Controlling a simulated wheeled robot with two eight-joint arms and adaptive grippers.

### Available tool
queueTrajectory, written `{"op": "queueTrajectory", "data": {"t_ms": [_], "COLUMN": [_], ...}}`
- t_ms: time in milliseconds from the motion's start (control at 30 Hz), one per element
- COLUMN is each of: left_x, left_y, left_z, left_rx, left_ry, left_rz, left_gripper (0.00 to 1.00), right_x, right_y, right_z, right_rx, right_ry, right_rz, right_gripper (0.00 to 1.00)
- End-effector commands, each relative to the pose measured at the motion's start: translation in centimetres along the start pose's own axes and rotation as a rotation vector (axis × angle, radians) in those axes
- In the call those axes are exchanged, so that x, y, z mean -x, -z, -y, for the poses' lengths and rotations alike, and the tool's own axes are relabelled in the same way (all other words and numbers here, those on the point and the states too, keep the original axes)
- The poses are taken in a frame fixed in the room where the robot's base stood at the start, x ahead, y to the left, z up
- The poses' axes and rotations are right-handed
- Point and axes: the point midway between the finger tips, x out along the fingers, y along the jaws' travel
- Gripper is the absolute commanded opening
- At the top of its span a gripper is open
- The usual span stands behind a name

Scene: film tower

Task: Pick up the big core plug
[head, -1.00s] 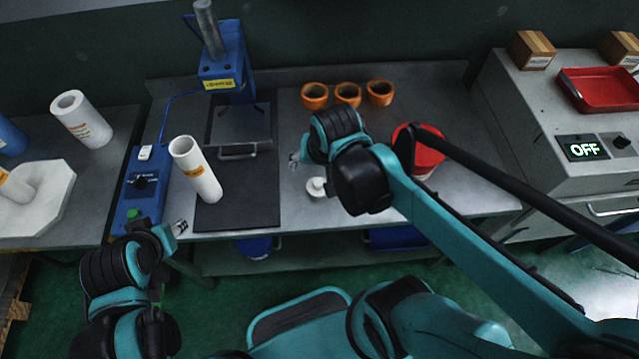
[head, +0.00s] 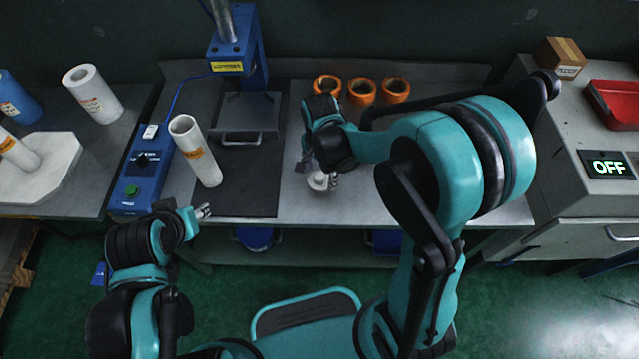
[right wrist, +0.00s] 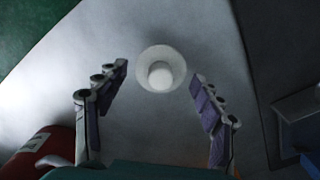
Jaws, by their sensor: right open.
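The core plug (head: 318,181) is a small white round piece with a raised knob, standing on the grey bench right of the dark mat. In the right wrist view the plug (right wrist: 161,77) lies ahead of and between the fingertips. My right gripper (head: 318,172) is open above and around the plug's sides in the head view; the right wrist view also shows its two fingers (right wrist: 160,85) apart with nothing between them touching. My left gripper (head: 203,211) is at the bench's front edge, left of the mat; its jaws are too small to judge.
A white tube (head: 196,152) stands on the mat's left edge, near a blue control box (head: 146,175). A blue press (head: 238,58) stands behind. Several orange rings (head: 362,91) sit at the back. In the right wrist view a red container (right wrist: 50,150) is at lower left.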

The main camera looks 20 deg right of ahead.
Motion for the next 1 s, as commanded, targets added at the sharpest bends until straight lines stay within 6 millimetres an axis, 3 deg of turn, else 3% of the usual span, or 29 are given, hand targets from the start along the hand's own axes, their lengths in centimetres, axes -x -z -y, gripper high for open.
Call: {"op": "queueTrajectory", "data": {"t_ms": [33, 133, 400, 567, 1000], "left_x": [-0.8, -1.4, -1.3, -1.3, -1.2], "left_y": [-0.6, -1.0, -1.0, -1.0, -0.8], "left_z": [0.0, 0.0, 0.0, 0.0, 0.0], "left_rx": [0.0, 0.0, 0.0, 0.0, 0.0], "left_ry": [0.0, 0.0, 0.0, 0.0, 0.0], "left_rz": [0.0, 0.0, 0.0, 0.0, 0.0], "left_gripper": [0.4, 0.4, 0.4, 0.4, 0.4], "right_x": [-1.4, -2.8, -3.1, -3.1, -2.7], "right_y": [-0.1, -0.1, -0.1, -0.1, -0.1], "right_z": [0.1, 0.1, 0.0, 0.0, 0.0], "right_rx": [0.001, 0.0, 0.0, 0.001, 0.001], "right_ry": [0.0, 0.0, 0.001, 0.001, 0.001], "right_rz": [0.0, 0.0, 0.0, 0.0, -0.001], "right_gripper": [0.68, 0.68, 0.68, 0.28, 0.26]}}
